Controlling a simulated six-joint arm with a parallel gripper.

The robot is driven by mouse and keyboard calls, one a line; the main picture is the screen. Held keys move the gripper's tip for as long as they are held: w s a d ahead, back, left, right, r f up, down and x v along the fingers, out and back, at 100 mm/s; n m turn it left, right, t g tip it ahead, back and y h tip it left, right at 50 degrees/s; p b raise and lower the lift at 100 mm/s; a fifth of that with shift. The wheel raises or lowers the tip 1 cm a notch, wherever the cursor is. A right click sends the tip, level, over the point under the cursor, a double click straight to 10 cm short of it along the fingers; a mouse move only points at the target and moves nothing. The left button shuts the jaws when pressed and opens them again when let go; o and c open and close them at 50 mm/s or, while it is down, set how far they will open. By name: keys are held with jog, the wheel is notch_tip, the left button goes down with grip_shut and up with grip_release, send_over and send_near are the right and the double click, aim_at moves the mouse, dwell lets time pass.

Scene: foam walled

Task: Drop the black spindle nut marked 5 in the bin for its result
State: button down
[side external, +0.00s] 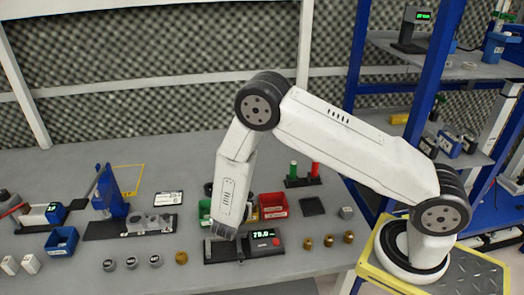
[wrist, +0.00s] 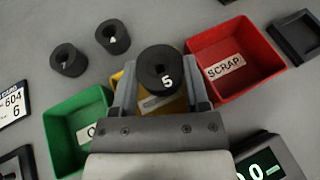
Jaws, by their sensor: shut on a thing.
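My gripper (wrist: 162,82) is shut on the black spindle nut marked 5 (wrist: 160,64), with a finger on each side of it in the wrist view. The nut is above a yellow bin (wrist: 122,78), which my gripper and the nut mostly cover, including most of its label. A green bin (wrist: 54,127) is at the left, its label partly hidden. A red bin marked SCRAP (wrist: 247,44) is at the right.
Two other black nuts (wrist: 68,60) (wrist: 113,37) stand behind the bins. A gauge with a lit green display (side external: 264,238) stands in front of the bins. Brass pieces (side external: 328,240) lie at its right. A dark tray (side external: 312,207) is right of the red bin.

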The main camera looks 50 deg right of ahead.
grip_release()
jog(key=shift+a, duration=0.1)
jog(key=shift+v, duration=3.85)
